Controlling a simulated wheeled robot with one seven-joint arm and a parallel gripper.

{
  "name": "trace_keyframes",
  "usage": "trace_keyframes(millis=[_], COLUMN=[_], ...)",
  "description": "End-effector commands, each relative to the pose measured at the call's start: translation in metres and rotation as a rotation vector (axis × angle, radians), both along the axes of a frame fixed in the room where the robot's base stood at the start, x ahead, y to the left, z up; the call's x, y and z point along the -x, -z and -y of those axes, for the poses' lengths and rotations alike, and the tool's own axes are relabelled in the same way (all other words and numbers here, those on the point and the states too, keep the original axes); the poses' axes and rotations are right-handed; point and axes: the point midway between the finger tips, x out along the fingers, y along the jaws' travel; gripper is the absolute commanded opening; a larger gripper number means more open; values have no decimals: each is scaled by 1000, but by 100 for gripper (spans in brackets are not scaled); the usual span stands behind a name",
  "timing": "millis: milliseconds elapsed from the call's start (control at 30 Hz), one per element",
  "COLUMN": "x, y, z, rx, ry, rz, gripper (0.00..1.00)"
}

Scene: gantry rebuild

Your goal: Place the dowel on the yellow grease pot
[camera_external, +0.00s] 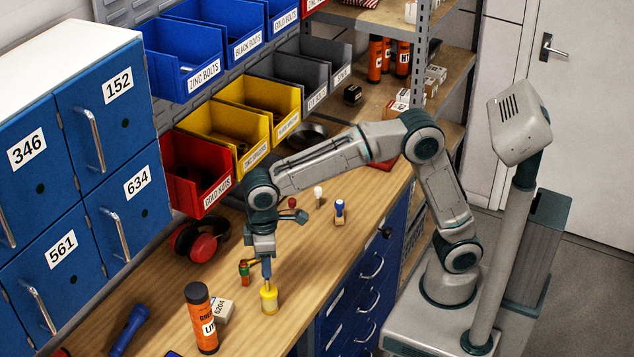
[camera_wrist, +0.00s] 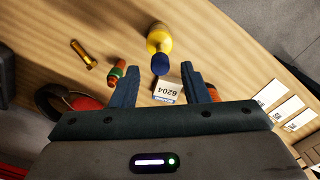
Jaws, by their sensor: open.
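The yellow grease pot (camera_external: 269,301) stands upright on the wooden bench, just below my gripper (camera_external: 264,256). A dark blue upright piece, which looks like the dowel (camera_external: 266,269), is at the top of the pot and seems to rest on it. In the wrist view the pot (camera_wrist: 159,36) is at top centre, with the blue dowel end (camera_wrist: 160,64) in front of it. My gripper (camera_wrist: 160,82) is open there, its two fingers apart on either side of the dowel's line. Exact contact between dowel and pot is too small to tell.
A red-and-green item (camera_external: 245,271) stands close left of my gripper. A white 6204 box (camera_external: 221,312) and an orange tube (camera_external: 201,320) are near the pot. Red earmuffs (camera_external: 199,240) lie farther left. A brass bolt (camera_wrist: 83,54) shows in the wrist view.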

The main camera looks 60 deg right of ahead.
Motion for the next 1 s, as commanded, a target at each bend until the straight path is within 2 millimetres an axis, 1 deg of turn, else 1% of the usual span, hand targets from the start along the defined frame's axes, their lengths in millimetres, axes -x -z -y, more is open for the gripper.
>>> trace_keyframes(millis=[33,100,200,300,433,633,733,767,867,967,1000], x=[-1,-1,-1,-1,0,0,-1,-1,-2,2,6], y=[-12,-26,-43,-55,-63,-64,-65,-65,-67,-66,-64], z=[0,0,0,0,0,0,7,13,45,96,119], rx=[-3,-2,-2,-1,0,1,-1,-2,-9,-22,-28], ry=[0,1,0,0,0,0,11,19,68,145,181], rz=[4,2,2,2,0,-1,3,7,26,57,72], gripper=[41,41,41,41,41,41,41,41,41,41,41])
